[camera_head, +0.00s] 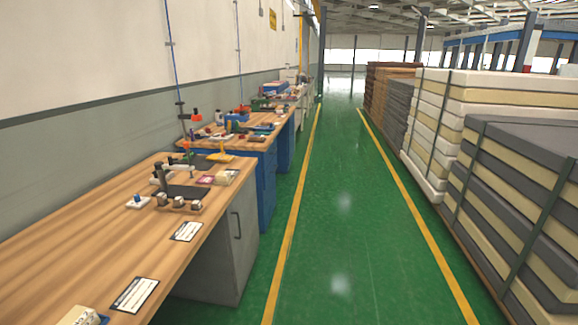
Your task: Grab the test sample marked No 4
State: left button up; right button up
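No number 4 can be read on anything in the head view, so I cannot tell which object is the test sample. Stacks of grey and cream mattresses (520,205) stand on the right, with a white and cream stack (435,125) behind them. On the near workbench lie several small blocks (178,202) in a row and a cream block (80,316) at the bottom edge, partly cut off. White printed cards (134,294) lie on the bench, their text too small to read. Neither of my grippers is in view.
The near wooden workbench (75,225) runs along the left wall. A second cluttered bench (255,140) stands beyond. The green aisle (335,210) between yellow lines is clear.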

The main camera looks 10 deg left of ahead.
aim_at(222, 176)
jog(key=i+u, duration=0.2)
jog(key=i, duration=0.25)
jog(key=i+l+u, duration=0.2)
jog(key=i, duration=0.25)
jog(key=i+l+u, duration=0.2)
jog(key=i, duration=0.25)
jog(key=i+l+u, duration=0.2)
jog(key=i, duration=0.2)
